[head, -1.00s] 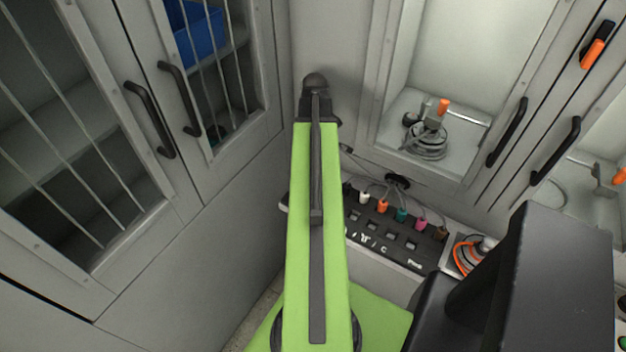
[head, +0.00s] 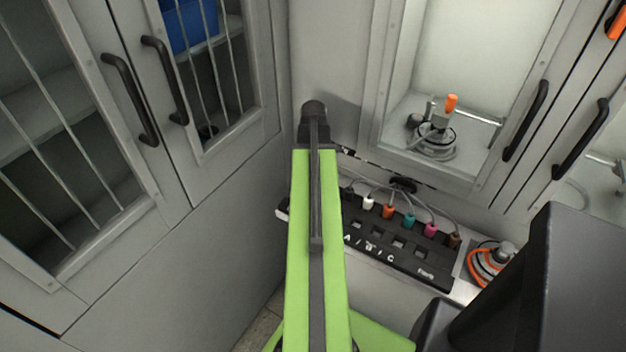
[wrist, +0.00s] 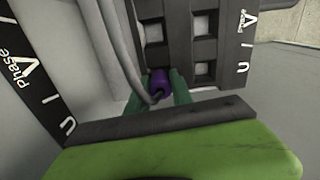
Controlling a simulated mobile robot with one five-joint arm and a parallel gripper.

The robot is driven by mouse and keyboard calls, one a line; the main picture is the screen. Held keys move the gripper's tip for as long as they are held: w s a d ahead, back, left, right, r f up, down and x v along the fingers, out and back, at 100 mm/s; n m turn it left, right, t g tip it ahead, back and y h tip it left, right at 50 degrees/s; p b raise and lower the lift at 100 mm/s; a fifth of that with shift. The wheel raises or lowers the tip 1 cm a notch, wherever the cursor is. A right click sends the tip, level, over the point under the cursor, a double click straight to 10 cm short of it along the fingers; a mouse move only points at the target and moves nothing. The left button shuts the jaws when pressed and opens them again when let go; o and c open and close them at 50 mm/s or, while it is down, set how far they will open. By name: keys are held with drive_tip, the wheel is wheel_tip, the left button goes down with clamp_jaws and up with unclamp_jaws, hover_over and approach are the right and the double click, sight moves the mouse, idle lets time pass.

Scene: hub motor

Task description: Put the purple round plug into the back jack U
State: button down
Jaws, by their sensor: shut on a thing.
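The purple plug (wrist: 158,84) is between the two teal fingers of my gripper (wrist: 166,98) in the wrist view, with a grey cable beside it. My gripper is shut on it. The dark jack panel (wrist: 224,50) is just beyond, with two columns of square jacks and white letters. The plug is at the near end of the left column, around the row marked U (wrist: 243,69). I cannot tell whether its tip is inside a jack.
In the head view the black panel (head: 408,262) has white, orange (head: 388,211), teal, pink and brown plugs with cables along its back. A round device with orange cable (head: 489,263) stands to its right. Cabinets with handles (head: 165,78) close in the left.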

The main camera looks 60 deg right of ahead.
drive_tip(key=shift+f, duration=0.1)
drive_tip(key=c, duration=1.1)
unclamp_jaws()
wheel_tip(320, 180, up, 12)
drive_tip(key=p, duration=1.2)
drive_tip(key=shift+r, duration=0.2)
